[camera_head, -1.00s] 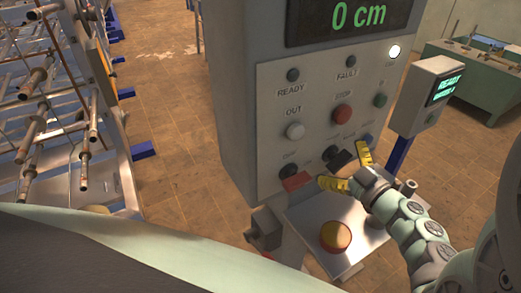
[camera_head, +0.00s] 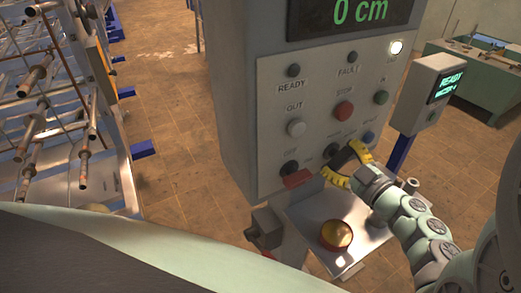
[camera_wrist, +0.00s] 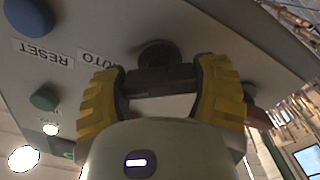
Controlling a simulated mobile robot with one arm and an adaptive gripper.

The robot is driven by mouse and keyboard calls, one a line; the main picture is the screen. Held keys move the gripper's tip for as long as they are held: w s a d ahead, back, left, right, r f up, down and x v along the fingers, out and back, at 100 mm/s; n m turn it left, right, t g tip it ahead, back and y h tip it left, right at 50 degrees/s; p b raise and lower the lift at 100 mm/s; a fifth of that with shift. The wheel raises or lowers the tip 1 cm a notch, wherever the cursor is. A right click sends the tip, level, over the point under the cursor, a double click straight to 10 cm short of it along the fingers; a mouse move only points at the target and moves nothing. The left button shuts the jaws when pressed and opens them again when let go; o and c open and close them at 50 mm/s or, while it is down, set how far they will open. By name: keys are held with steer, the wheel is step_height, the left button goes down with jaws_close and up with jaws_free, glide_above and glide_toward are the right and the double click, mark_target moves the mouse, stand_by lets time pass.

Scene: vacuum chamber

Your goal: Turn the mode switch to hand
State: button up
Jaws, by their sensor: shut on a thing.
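The mode switch is a black rotary knob (camera_head: 339,160) low on the grey control panel (camera_head: 273,110), below the red stop button. My gripper (camera_head: 346,164) has its yellow ribbed fingers closed on the knob's two sides. In the wrist view, the dark bar handle of the switch (camera_wrist: 160,78) lies between the fingertips, with its round base behind it. An AUTO label (camera_wrist: 95,58) shows left of the knob there. The hand label cannot be read clearly, and the fingers partly hide the knob, so its exact setting is hard to tell.
A red-handled switch (camera_head: 297,178) sits close to the left of the knob. The red stop button (camera_head: 343,110) is above and a blue button (camera_head: 368,137) to the right. A shelf with a red-and-yellow button (camera_head: 336,235) juts out below.

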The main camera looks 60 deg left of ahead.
steer(key=n+b, duration=0.3)
steer(key=shift+s+f, duration=0.1)
steer(key=shift+f, duration=0.2)
steer(key=n+b, duration=0.3)
steer(key=b, duration=0.1)
steer(key=shift+n, duration=0.4)
steer(key=n+b, duration=0.4)
steer(key=shift+r, duration=0.15)
steer(key=shift+r+b, duration=0.1)
steer(key=shift+b, duration=0.3)
steer(key=o, duration=1.2)
steer(key=shift+d, duration=0.15)
steer(key=shift+d, duration=0.65)
steer(key=d, duration=1)
steer(key=shift+s+d, duration=0.25)
steer(key=shift+s, duration=0.1)
